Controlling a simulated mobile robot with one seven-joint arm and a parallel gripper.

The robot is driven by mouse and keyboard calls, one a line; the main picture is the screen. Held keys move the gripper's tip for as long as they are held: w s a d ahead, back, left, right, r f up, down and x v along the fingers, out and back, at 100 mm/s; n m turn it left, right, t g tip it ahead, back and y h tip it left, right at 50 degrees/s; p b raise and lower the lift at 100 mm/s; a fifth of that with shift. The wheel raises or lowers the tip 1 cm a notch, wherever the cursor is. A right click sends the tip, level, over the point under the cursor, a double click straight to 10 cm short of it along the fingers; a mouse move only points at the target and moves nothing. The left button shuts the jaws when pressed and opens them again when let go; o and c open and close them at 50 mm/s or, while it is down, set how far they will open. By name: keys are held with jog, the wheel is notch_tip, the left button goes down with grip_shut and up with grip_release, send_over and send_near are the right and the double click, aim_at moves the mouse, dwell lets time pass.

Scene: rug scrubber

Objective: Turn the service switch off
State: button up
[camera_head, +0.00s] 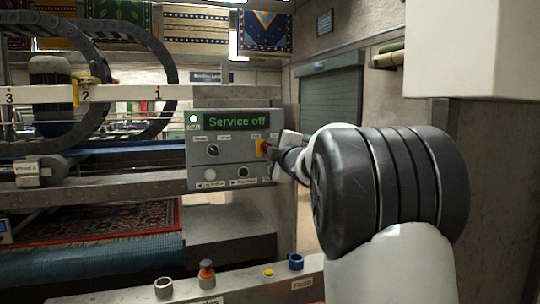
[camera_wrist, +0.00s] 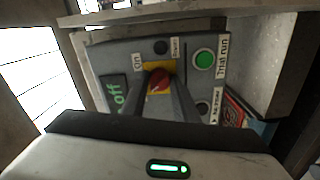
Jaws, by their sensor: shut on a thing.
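The service switch is a red knob on a yellow plate on the grey control panel (camera_head: 235,172). The display (camera_head: 235,121) above reads "Service off" in green. How the knob's pointer is turned is hard to tell.
A black dial (camera_head: 212,151) and two buttons are on the same panel. In the wrist view a green button (camera_wrist: 204,59) labelled "Trial run" is close by. A patterned rug (camera_head: 100,222) lies at the left. A ledge with several small round parts is in front.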

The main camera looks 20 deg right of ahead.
jog(key=shift+n, duration=0.5)
jog(key=o, duration=1.1)
jog(key=shift+c, duration=0.2)
